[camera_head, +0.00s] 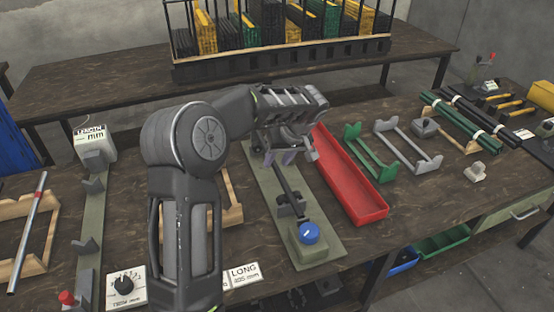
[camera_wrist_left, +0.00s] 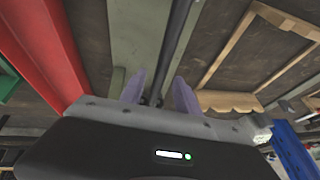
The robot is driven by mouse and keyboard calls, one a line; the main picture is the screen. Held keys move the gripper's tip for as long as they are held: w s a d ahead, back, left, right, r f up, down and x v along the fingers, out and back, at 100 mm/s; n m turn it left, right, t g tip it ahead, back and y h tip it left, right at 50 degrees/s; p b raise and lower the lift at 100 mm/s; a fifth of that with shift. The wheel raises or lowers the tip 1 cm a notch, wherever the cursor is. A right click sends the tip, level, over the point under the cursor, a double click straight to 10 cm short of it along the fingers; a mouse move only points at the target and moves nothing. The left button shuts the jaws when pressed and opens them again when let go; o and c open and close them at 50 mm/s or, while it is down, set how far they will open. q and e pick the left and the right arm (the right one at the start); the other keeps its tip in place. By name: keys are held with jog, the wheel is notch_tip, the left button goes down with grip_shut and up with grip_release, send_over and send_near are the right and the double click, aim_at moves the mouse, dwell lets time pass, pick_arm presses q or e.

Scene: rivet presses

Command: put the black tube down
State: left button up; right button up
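The black tube (camera_head: 284,180) lies along a flat green fixture (camera_head: 263,183), its near end at a grey block by a blue knob (camera_head: 309,232). Its far part is hidden under my left gripper (camera_head: 280,158). In the left wrist view the tube (camera_wrist_left: 173,48) runs down between the two purple fingers of my left gripper (camera_wrist_left: 159,92). The fingers stand apart, with a gap showing beside the tube, so the gripper looks open around it. I cannot tell whether the tube rests fully on its supports. My right gripper is not in view.
A long red tray (camera_head: 345,178) lies close to the right of the fixture. Beyond it are a green rack (camera_head: 370,155) and a grey rack (camera_head: 408,147). A wooden frame (camera_head: 228,197) is to the left. A "LONG" sign (camera_head: 243,274) stands at the near edge.

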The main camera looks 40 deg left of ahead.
pick_arm(q)
jog(key=v, duration=0.7)
jog(key=shift+b, duration=0.3)
jog(key=shift+f, duration=0.1)
